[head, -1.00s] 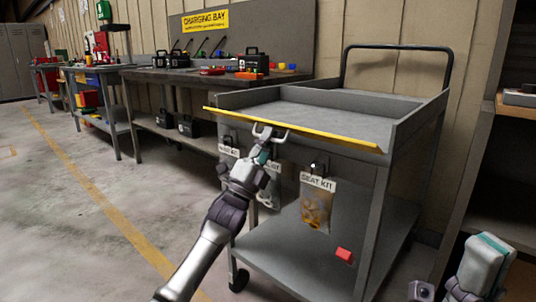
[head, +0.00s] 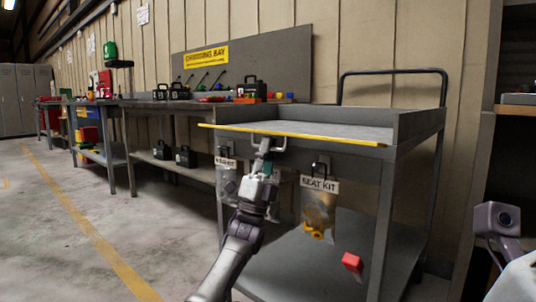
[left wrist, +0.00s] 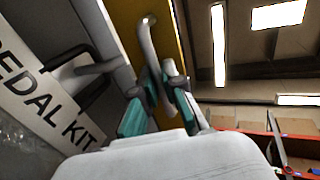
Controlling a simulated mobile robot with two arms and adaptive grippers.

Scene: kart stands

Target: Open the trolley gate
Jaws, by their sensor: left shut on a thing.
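The grey trolley (head: 387,185) stands in front of me. Its gate (head: 300,132) shows in the head view as a thin yellow strip along the front of the top tray; I cannot tell its exact tilt. In the left wrist view the gate (left wrist: 121,15) is a yellow panel with a pale bar handle (left wrist: 147,35). My left gripper (head: 264,150) is shut on the handle from the front and below. Its teal-padded fingers (left wrist: 162,98) partly hide the handle. My right gripper is out of view; only part of the right arm shows at lower right.
Clear kit bags, one labelled Seat Kit (head: 318,205), hang below the gate beside my left arm. A red block (head: 352,262) lies on the lower shelf (head: 310,270). Workbenches (head: 160,103) line the wall at left. The floor at left is clear; a wooden shelf (head: 515,109) stands at right.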

